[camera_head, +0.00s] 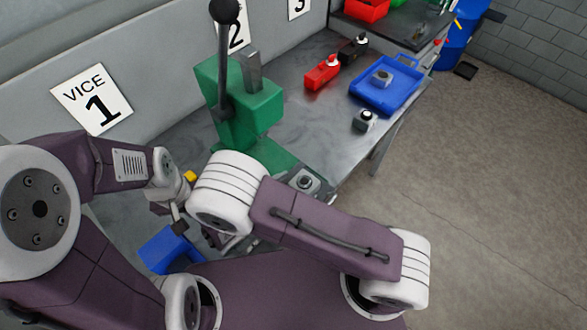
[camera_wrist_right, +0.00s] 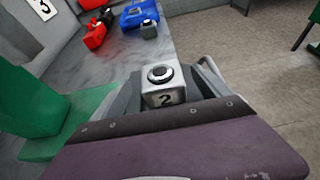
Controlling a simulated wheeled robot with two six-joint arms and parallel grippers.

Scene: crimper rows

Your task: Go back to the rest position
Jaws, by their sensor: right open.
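My right gripper (camera_wrist_right: 170,86) is open in the right wrist view, its grey fingers on either side of a pale button box (camera_wrist_right: 164,93) marked 2, with a round dark button on top. I cannot tell whether the fingers touch it. In the head view this box (camera_head: 304,181) stands by the green press's base, and my forearm hides most of the right gripper. My left gripper (camera_head: 178,205) is at the lower left of the head view, partly covered by my right arm; its jaws do not show clearly.
A green lever press (camera_head: 240,105) rises close to my arms. Behind it on the grey bench (camera_head: 300,120) are a red box (camera_head: 322,73), a dark box (camera_head: 353,49), a blue tray (camera_head: 385,97) and another button box (camera_head: 364,120). Open floor (camera_head: 490,200) lies right.

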